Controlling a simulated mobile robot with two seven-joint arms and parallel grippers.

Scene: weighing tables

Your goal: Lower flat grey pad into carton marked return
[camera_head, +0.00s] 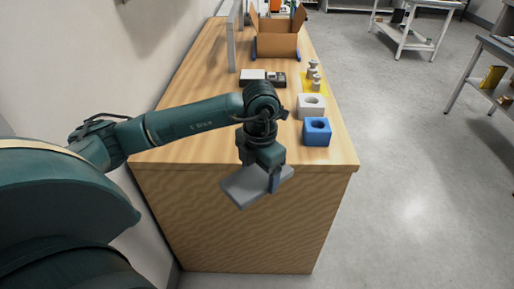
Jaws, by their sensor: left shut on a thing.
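My left gripper (273,180) is shut on a flat grey pad (243,188). It holds the pad tilted in front of the table's near edge, clear of the tabletop. An open brown carton (277,45) with raised flaps stands at the far end of the table, well away from my gripper. I cannot make out a mark on the carton. My right gripper does not show.
The wooden table (195,130) carries a blue block with a hole (317,138), a white block with a hole (310,112), metal weights (314,72) on a yellow mat and a dark scale (262,78). A grey upright panel (232,40) stands left of the carton.

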